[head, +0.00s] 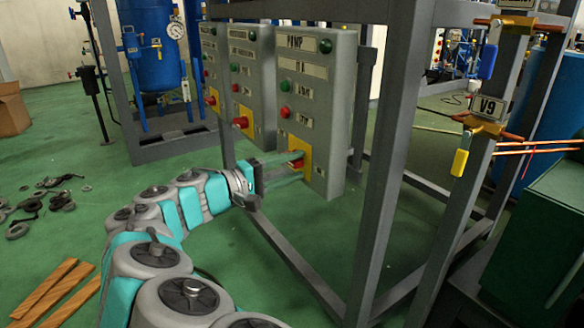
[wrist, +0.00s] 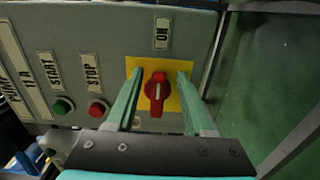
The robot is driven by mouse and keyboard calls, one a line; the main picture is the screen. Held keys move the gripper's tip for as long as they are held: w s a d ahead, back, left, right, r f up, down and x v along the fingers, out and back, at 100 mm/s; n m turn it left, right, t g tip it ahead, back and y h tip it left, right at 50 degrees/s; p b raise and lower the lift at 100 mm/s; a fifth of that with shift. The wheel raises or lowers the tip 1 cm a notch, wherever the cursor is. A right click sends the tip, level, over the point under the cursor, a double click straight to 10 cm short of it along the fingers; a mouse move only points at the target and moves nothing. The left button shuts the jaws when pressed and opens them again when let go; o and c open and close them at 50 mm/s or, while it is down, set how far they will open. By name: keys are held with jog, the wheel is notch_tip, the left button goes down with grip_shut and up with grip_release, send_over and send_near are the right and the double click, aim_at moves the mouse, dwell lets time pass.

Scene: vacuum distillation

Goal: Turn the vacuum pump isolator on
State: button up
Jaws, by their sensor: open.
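The pump isolator is a red rotary knob (wrist: 157,92) on a yellow square plate (wrist: 178,69), near the lower end of the grey pump control box (head: 322,90). In the wrist view its white pointer line runs along the knob, and an "ON" label (wrist: 162,33) is beside the plate. My gripper (wrist: 158,85) is open, with one green finger on each side of the knob. I cannot tell whether the fingers touch it. In the head view my gripper (head: 295,166) reaches the yellow plate (head: 306,151) from the left, partly hiding the knob (head: 297,163).
The box also carries a green start button (wrist: 63,106) and a red stop button (wrist: 98,109). Similar control boxes (head: 252,85) stand to its left. Grey frame posts (head: 385,150) rise to the right. Wooden planks (head: 45,292) lie on the green floor.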

jog(key=p+v, duration=0.1)
jog(key=v, duration=0.6)
jog(key=shift+s+a, duration=0.25)
jog(key=shift+a, duration=0.1)
